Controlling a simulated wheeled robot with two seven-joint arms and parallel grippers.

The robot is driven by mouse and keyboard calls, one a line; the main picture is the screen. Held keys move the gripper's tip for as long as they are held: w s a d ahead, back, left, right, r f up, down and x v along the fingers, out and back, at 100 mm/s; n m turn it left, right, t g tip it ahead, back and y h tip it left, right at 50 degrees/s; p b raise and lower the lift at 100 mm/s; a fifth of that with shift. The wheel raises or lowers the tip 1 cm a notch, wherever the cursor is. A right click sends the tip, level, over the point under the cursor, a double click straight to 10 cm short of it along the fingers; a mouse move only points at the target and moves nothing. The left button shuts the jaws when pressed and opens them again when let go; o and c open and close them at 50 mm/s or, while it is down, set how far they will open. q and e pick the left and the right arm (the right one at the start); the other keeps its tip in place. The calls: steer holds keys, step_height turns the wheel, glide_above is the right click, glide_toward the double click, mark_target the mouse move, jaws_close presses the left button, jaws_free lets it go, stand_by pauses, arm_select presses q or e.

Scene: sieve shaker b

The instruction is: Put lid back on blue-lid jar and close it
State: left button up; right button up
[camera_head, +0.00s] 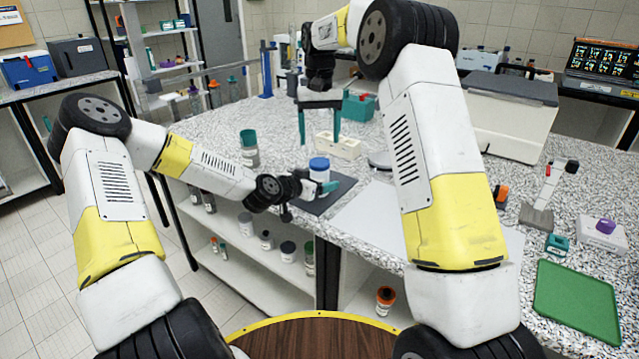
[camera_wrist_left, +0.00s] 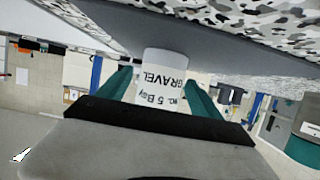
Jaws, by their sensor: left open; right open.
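The blue-lid jar (camera_head: 319,174) stands upright on a dark grey mat (camera_head: 338,190) near the counter's front edge. Its blue lid (camera_head: 319,163) sits on top; I cannot tell how tightly. My left gripper (camera_head: 314,190) is open, low around the jar. In the left wrist view the jar (camera_wrist_left: 163,78) appears upside down with a "GRAVEL" label, between the teal fingers of the left gripper (camera_wrist_left: 163,92); its lid end is hidden there. My right gripper (camera_head: 319,140) is open and empty, fingers pointing down, above and behind the jar.
A teal-lid jar (camera_head: 249,150) stands to the left on the counter. A cream rack (camera_head: 338,146) and a teal box (camera_head: 358,107) are behind.

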arm_select(q)
jaws_close()
